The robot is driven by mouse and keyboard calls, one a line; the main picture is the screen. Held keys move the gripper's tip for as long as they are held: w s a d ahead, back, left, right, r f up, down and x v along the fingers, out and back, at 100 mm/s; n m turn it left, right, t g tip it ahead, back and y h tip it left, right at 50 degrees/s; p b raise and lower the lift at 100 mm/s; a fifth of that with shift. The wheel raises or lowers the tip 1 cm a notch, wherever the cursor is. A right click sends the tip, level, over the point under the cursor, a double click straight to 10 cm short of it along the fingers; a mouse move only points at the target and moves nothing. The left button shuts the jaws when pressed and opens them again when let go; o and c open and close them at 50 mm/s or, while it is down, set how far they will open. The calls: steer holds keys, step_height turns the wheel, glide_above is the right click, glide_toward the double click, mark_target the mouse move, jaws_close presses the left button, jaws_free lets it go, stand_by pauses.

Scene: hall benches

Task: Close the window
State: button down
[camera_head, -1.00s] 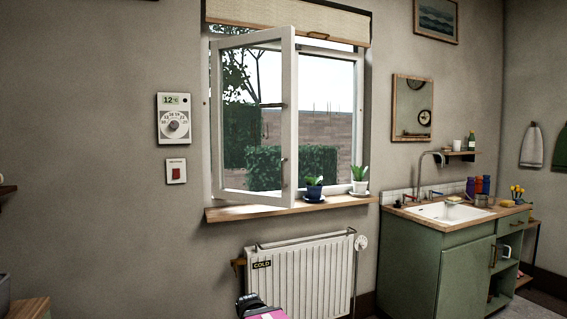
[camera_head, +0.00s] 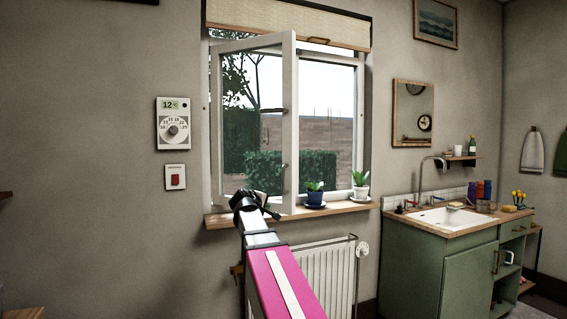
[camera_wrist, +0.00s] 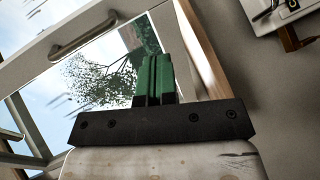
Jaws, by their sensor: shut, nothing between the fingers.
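The window's white sash (camera_head: 291,120) stands open, hinged at the left and swung into the room. The right part of the window frame (camera_head: 360,120) is uncovered by it. My gripper (camera_head: 252,198) is raised in front of the sash's lower part, just above the sill's front edge. In the wrist view its green fingers (camera_wrist: 154,78) are shut together and empty, with window glass behind them. I cannot tell whether they touch the sash.
A blue-potted plant (camera_head: 314,194) and a white-potted plant (camera_head: 361,185) stand on the wooden sill (camera_head: 335,208), right of the sash. A radiator (camera_head: 325,275) is below. A rolled blind (camera_head: 285,18) hangs above. A sink cabinet (camera_head: 450,270) stands at right.

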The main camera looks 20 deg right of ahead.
mark_target(286, 160)
step_height(286, 160, up, 17)
steer(key=d+n+t+h, duration=0.2)
steer(key=h, duration=0.1)
steer(key=x, duration=1.2)
steer(key=shift+w, duration=0.2)
steer(key=shift+w+d+f, duration=0.1)
steer(key=shift+w+d, duration=0.2)
steer(key=shift+d, duration=0.1)
